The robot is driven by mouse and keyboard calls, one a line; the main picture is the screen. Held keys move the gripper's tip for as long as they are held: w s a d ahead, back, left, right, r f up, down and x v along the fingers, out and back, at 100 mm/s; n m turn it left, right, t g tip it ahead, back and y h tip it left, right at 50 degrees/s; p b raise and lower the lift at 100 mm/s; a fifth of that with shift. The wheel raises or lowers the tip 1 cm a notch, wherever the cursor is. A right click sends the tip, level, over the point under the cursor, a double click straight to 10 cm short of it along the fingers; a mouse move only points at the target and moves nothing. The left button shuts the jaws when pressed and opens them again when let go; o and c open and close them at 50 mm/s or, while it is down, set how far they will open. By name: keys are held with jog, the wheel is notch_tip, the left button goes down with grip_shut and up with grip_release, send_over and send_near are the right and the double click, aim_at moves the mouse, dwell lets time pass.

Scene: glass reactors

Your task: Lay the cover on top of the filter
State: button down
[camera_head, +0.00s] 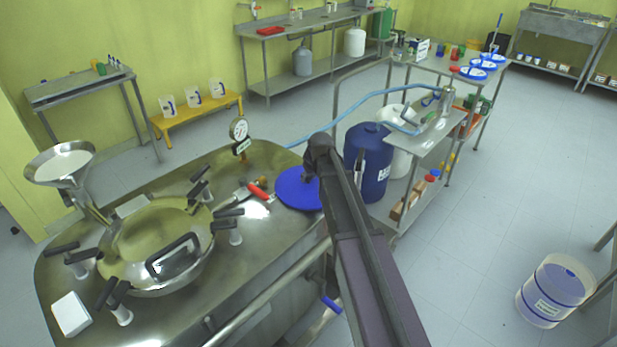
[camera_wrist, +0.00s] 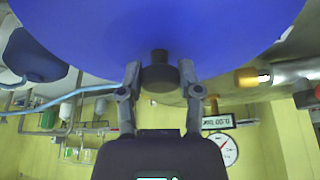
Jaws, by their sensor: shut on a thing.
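The cover is a blue round disc (camera_head: 297,190) with a dark knob, at the right end of the steel reactor top in the head view. My gripper (camera_wrist: 159,76) is shut on the cover's knob, with a finger on each side of it. In the wrist view the cover (camera_wrist: 160,25) fills the top of the picture. I cannot tell whether the cover touches the steel top. A steel funnel with a white inside (camera_head: 62,163) stands at the far left and looks like the filter. It is open on top and well apart from the cover.
The steel top carries a round lidded hatch (camera_head: 155,240) with black clamp handles, a pressure gauge (camera_head: 239,130) and a red-handled valve (camera_head: 258,192). A blue drum (camera_head: 370,165) and a steel cart (camera_head: 425,140) stand to the right. A blue hose (camera_head: 345,103) runs behind my arm.

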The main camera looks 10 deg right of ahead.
jog(key=shift+f+b, duration=0.55)
jog(key=shift+f, duration=0.05)
dwell(0.6)
jog(key=shift+c, duration=1)
grip_release()
jog(key=shift+r, duration=0.1)
